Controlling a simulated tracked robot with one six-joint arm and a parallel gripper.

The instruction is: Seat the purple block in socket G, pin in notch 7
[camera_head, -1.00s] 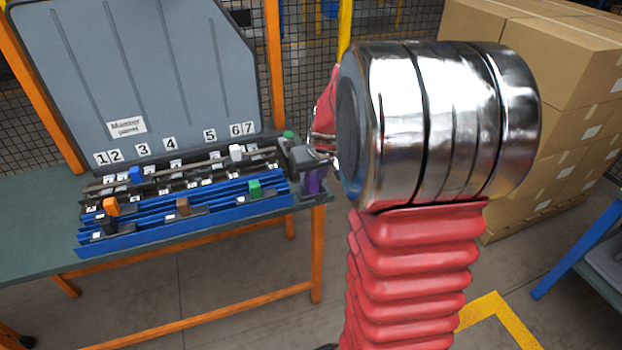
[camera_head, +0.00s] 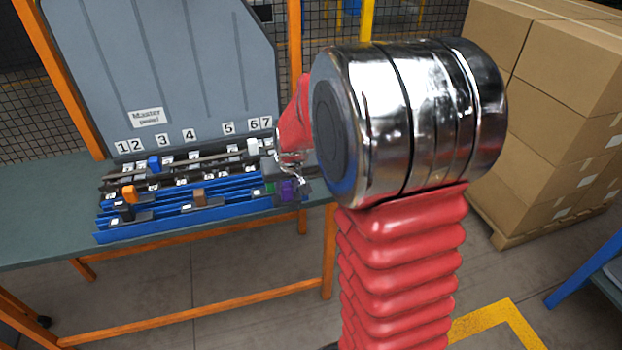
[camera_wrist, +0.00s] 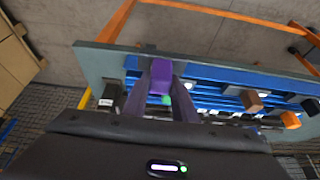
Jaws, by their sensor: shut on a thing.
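The purple block (camera_head: 288,188) is held in my gripper (camera_head: 279,176), at the right end of the rack of blue rails (camera_head: 165,222). In the wrist view the purple block (camera_wrist: 161,72) sits between the two dark fingers of my gripper (camera_wrist: 160,84), which are shut on it. I cannot tell whether it touches the rails. Its pin does not show clearly. Number plates 1 to 7 stand on the grey panel, with plate 7 (camera_head: 267,122) at the right end. The letter of socket G is not readable.
A green block (camera_head: 268,187) is close beside the purple one, partly hidden. Brown (camera_head: 199,195), orange (camera_head: 130,193), blue (camera_head: 154,163) and white (camera_head: 253,145) blocks sit along the rack. Stacked cartons (camera_head: 560,110) stand at the right. The bench's left part is clear.

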